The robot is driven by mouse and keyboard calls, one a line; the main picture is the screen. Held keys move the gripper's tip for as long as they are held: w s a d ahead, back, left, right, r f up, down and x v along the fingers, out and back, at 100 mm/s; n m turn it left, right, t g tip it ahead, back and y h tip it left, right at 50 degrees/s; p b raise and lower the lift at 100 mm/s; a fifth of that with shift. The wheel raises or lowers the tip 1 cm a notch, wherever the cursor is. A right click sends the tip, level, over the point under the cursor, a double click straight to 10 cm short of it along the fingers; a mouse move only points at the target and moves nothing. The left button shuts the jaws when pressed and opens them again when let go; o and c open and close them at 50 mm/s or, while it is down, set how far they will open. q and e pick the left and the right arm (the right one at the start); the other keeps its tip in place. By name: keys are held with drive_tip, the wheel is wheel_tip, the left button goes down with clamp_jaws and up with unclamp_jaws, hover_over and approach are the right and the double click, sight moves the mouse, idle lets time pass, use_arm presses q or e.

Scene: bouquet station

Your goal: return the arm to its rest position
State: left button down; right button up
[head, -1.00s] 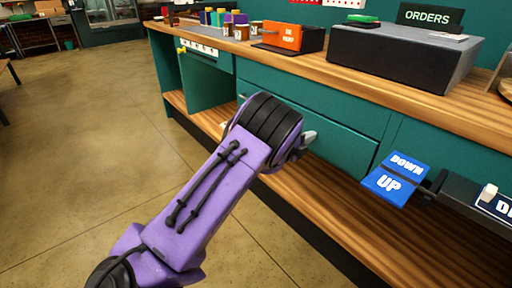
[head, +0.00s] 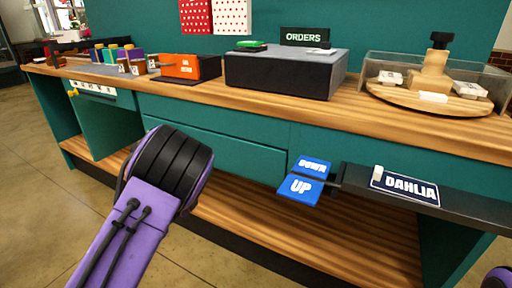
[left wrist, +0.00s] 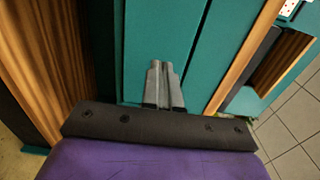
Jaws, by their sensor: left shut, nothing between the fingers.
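My left arm, purple with a black ribbed joint, rises from the bottom left of the head view in front of the teal workbench (head: 215,140). Its gripper is hidden behind that joint there. In the left wrist view my left gripper (left wrist: 162,68) shows as two grey fingers pressed together with nothing between them. They point toward the teal bench front (left wrist: 150,30); I cannot tell how large the gap is. A small purple piece of my right arm shows at the bottom right corner of the head view; its gripper is out of view.
Blue DOWN and UP paddles (head: 303,190) and a black arm with a DAHLIA sign (head: 405,187) jut out from the bench. A lower wooden shelf (head: 300,235) runs beneath. An ORDERS box (head: 285,75) and round wooden stand (head: 425,98) sit on top. Floor lies open at left.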

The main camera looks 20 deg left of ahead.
use_arm(q)
drive_tip(key=s+f+n+g+y, duration=0.3)
drive_tip(key=s+f+n, duration=0.3)
drive_tip(key=f+n, duration=0.35)
drive_tip(key=s+f+n+g+y, duration=0.3)
drive_tip(key=s+f+n, duration=0.2)
drive_tip(key=f+n, duration=0.4)
drive_tip(key=s+d+f+n+g, duration=0.3)
drive_tip(key=s+f, duration=0.1)
drive_tip(key=s, duration=0.4)
drive_tip(key=s+d+f+n+g, duration=0.25)
drive_tip(key=s+f, duration=0.25)
drive_tip(key=s, duration=0.4)
drive_tip(key=s+d+f+n+g, duration=0.2)
drive_tip(key=s+d+f+g, duration=0.2)
drive_tip(key=s, duration=0.4)
wheel_tip(320, 180, up, 18)
drive_tip(key=w+p, duration=0.1)
drive_tip(key=p, duration=1.7)
drive_tip(key=shift+a+r+t+h, duration=0.15)
drive_tip(key=shift+r+t+h, duration=0.05)
drive_tip(key=shift+t+h, duration=0.2)
